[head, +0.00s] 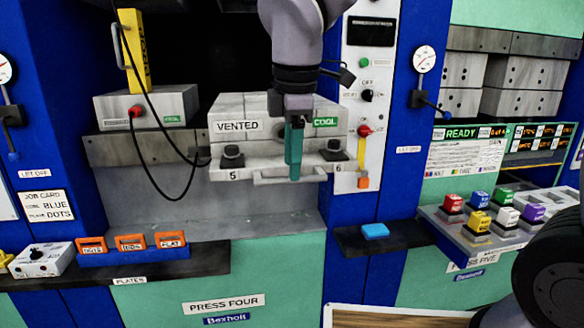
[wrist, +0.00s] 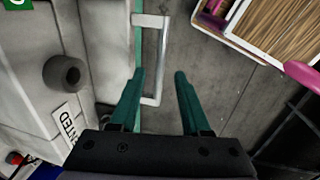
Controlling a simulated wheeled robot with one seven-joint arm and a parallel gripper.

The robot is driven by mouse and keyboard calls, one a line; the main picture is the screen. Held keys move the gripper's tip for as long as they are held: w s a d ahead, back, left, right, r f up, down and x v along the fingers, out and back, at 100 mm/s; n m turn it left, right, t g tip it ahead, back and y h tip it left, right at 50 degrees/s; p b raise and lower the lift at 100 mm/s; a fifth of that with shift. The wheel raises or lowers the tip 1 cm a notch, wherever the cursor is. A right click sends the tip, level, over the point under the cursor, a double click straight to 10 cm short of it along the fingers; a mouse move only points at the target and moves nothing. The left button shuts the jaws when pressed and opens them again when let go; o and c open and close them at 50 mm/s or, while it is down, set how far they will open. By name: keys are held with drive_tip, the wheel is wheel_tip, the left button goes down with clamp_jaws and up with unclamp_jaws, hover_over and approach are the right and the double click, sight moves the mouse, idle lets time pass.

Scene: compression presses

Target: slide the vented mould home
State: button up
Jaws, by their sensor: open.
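The vented mould (head: 222,143) is a pale grey block with a "VENTED" label and a green "COOL" tag. It sits at press four's opening with its front sticking out over the ledge. A bar handle (head: 270,181) runs along its front edge. My gripper (head: 293,176) points down in front of the mould, its teal fingers at the handle. In the wrist view the handle's long bar (wrist: 161,45) runs between the two open fingertips (wrist: 160,73). I cannot tell how deep the fingers sit around it. The mould's rear is hidden in the dark press.
Two black knobs, one the left knob (head: 231,156), stand on the mould's front, marked 5 and 6. A grey box (head: 100,112) with a trailing black cable is left of it. Orange plates (head: 130,243) and a blue button (head: 375,231) sit on the ledges below. Press five (head: 500,255) is right.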

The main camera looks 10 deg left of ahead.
drive_tip(key=shift+w+f, duration=0.2)
drive_tip(key=shift+f, duration=0.95)
clamp_jaws()
idle(0.6)
